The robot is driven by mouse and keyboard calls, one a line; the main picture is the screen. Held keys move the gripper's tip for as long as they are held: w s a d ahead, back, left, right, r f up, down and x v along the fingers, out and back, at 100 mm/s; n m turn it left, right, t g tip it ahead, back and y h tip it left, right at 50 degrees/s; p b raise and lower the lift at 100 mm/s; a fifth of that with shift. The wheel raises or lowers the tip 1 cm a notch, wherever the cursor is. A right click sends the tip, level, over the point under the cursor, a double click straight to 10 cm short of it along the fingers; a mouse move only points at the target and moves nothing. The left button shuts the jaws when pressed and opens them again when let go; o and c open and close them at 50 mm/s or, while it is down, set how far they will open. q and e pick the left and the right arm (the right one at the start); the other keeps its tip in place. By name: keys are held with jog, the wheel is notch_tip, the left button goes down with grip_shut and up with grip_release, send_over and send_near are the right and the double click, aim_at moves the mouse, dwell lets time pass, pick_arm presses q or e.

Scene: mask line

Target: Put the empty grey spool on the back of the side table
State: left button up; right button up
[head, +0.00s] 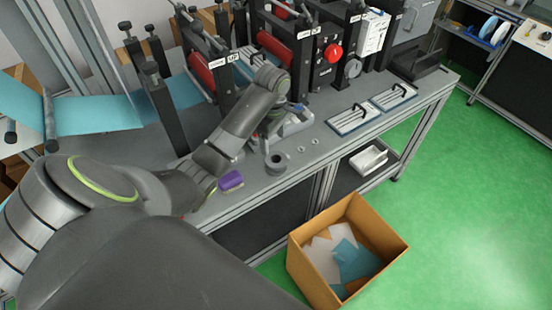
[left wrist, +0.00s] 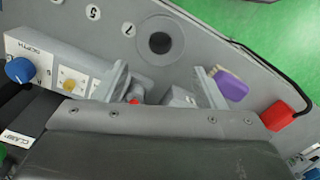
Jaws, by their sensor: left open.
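The grey spool (head: 276,168) stands on the grey workbench, near its front edge, with a dark hole in its middle. In the left wrist view the spool (left wrist: 161,27) shows end-on, beyond my fingertips. My left gripper (left wrist: 165,82) is open, with its two fingers spread and nothing seen between them but the bench and part of a control box. In the head view my left gripper (head: 270,130) is low over the bench, just behind the spool and apart from it, partly hidden by my own wrist. My right gripper is not in view. I cannot tell which surface is the side table.
A purple block (head: 231,180) lies left of the spool at the bench edge. A control box (left wrist: 45,62) with a blue knob is close to my gripper. Rollers and posts crowd the back. An open cardboard box (head: 300,268) stands on the floor. A shelf unit (head: 470,45) is far right.

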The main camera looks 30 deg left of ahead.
aim_at(273, 158)
pick_arm(q)
notch_tip(273, 158, down, 3)
jog(key=shift+f+b, duration=0.15)
jog(key=shift+b, duration=1.1)
notch_tip(273, 158, down, 4)
jog(key=shift+r+b, duration=0.25)
jog(key=shift+b, duration=0.65)
jog(key=shift+f+p, duration=0.35)
jog(key=shift+f, duration=0.7)
jog(key=shift+c, duration=0.4)
jog(key=c, duration=0.6)
jog(key=shift+r, duration=0.1)
